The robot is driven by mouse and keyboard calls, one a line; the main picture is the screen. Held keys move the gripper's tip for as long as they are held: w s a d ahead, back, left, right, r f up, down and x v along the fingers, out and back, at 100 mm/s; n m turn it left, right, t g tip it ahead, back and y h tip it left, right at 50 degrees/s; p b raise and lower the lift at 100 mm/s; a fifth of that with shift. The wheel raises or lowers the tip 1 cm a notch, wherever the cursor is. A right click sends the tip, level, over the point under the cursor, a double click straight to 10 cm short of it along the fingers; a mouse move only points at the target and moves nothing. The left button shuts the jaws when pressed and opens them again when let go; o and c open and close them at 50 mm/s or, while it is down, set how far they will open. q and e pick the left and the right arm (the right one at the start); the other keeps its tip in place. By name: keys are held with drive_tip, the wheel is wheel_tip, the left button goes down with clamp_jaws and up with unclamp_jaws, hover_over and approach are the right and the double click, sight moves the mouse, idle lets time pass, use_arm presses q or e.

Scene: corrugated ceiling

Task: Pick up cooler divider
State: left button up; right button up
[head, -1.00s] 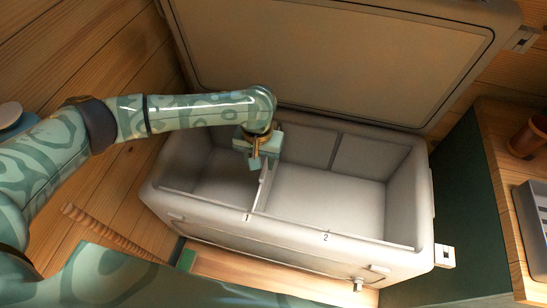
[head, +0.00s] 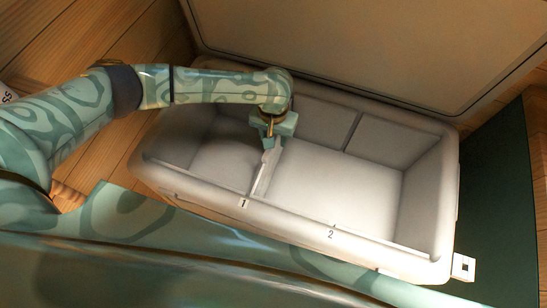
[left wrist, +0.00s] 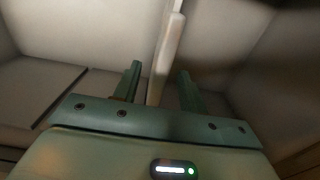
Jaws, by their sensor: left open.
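The cooler divider (head: 264,171) is a thin pale upright panel in the open cooler (head: 292,221), at the slot marked 1. My left gripper (head: 270,141) is above the divider's far part, pointing down into the cooler. In the left wrist view the divider (left wrist: 169,55) stands between the two open fingers (left wrist: 158,88), with a gap visible on the left side. The gripper hides the divider's far end in the head view. My right gripper is not in view.
The cooler's lid (head: 370,45) stands open behind it. A second slot marked 2 (head: 331,234) is on the front rim. The large right compartment (head: 340,190) is empty. A dark green panel (head: 500,190) stands to the right.

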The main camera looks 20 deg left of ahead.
use_arm(q)
wheel_tip(320, 180, down, 5)
drive_tip(key=b, duration=0.3)
drive_tip(key=shift+a+f, duration=0.1)
drive_tip(key=shift+f, duration=0.05)
drive_tip(key=shift+r, duration=0.2)
drive_tip(key=shift+c, duration=0.3)
clamp_jaws()
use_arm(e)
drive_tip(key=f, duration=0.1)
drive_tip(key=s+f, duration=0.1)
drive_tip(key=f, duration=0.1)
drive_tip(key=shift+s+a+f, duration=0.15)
use_arm(q)
drive_tip(key=shift+r, duration=0.1)
